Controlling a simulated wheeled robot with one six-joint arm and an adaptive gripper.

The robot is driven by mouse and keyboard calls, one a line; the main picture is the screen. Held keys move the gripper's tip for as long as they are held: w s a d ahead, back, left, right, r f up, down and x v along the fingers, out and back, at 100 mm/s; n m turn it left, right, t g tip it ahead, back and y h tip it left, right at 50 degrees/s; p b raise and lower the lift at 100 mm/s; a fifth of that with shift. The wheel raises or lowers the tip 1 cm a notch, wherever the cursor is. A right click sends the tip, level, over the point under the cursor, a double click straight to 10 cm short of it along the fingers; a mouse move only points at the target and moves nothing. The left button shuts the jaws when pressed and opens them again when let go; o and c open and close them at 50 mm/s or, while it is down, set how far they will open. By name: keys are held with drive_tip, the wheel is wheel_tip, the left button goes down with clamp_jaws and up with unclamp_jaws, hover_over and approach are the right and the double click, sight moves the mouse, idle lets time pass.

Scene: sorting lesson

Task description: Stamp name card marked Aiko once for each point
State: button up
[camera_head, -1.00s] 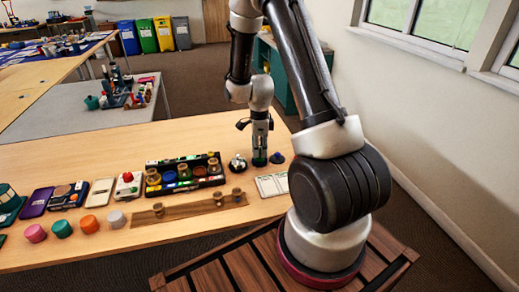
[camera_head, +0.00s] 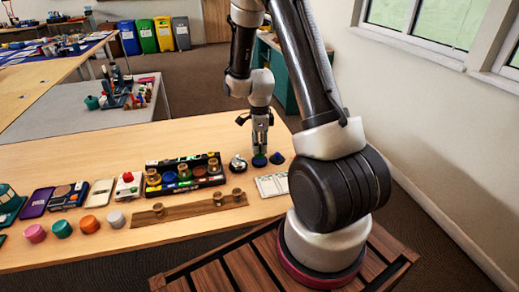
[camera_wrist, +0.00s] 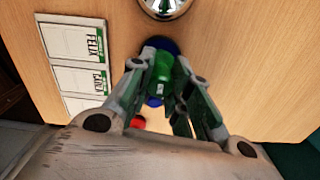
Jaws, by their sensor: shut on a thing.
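My gripper (camera_head: 261,147) is shut on a green stamp (camera_wrist: 163,75), held upright between the fingers. A round blue piece (camera_wrist: 160,46) shows behind the stamp in the wrist view. In the head view the blue piece (camera_head: 260,161) is directly under the stamp; I cannot tell whether they touch. The white name cards (camera_head: 271,185) lie on the table, nearer the camera than my gripper. In the wrist view one card (camera_wrist: 72,41) reads FELIX. The name on the card below it (camera_wrist: 80,78) is not clear, and I cannot make out Aiko.
A silver bell (camera_head: 238,164) stands just left of my gripper. A dark blue cone-like piece (camera_head: 277,158) is close on its right. A black tray (camera_head: 200,182) of stamps and pads and a wooden rack (camera_head: 177,212) are further left. A small red thing (camera_wrist: 137,122) shows beside a finger.

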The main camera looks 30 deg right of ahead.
drive_tip(key=shift+r, duration=2.55)
drive_tip(key=shift+d, duration=0.1)
